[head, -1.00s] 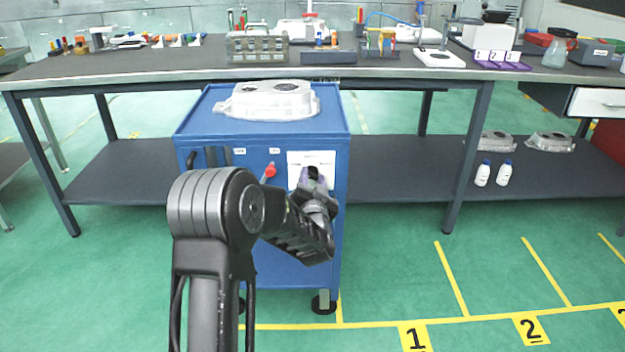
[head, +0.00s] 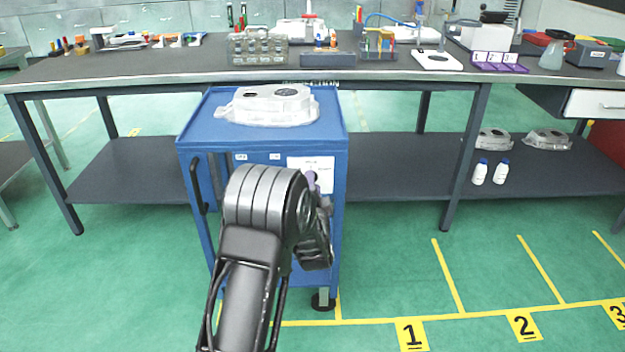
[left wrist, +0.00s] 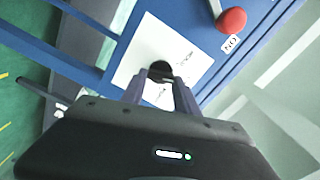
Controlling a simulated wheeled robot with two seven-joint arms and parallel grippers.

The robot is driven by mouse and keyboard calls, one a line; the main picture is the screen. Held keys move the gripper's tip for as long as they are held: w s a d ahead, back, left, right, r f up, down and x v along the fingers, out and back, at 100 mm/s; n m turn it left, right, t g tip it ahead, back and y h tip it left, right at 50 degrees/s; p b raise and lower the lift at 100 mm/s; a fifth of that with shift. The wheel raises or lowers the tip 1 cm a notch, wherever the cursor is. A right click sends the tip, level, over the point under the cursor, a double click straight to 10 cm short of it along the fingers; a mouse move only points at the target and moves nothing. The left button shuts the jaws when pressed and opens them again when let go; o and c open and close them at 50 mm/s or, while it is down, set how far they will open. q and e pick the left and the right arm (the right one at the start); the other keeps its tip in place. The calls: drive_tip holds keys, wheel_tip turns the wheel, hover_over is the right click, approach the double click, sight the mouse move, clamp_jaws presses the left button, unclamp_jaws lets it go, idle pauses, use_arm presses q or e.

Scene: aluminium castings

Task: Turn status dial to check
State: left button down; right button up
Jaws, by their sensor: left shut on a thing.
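The status dial (left wrist: 160,70) is a small black knob on a white panel (left wrist: 137,58) with printed text, on the front of the blue cart. The panel also shows in the head view (head: 322,163). My left gripper (left wrist: 160,82) has its two fingers shut on the dial, one on each side. In the head view, my left gripper (head: 312,180) is in front of the panel, partly behind my own arm, and the dial cannot be made out there. The text by the dial is too small to read. My right gripper is not in view.
A red knob (left wrist: 231,20) on a metal stem sticks out of the cart near the panel. The blue cart (head: 190,140) carries a casting (head: 268,105) on top and has a black handle (head: 197,185). A long dark workbench (head: 130,75) stands behind.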

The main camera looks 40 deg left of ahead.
use_arm(q)
drive_tip(key=m+p, duration=0.1)
drive_tip(key=m, duration=0.2)
drive_tip(key=shift+f+m+p, duration=0.1)
drive_tip(key=shift+m+p, duration=0.2)
drive_tip(key=shift+p, duration=0.1)
drive_tip(key=c, duration=0.9)
unclamp_jaws()
drive_tip(key=shift+d, duration=0.1)
drive_tip(key=p+v, duration=0.1)
drive_tip(key=v, duration=0.6)
drive_tip(key=shift+s+d, duration=0.2)
drive_tip(key=shift+s, duration=0.1)
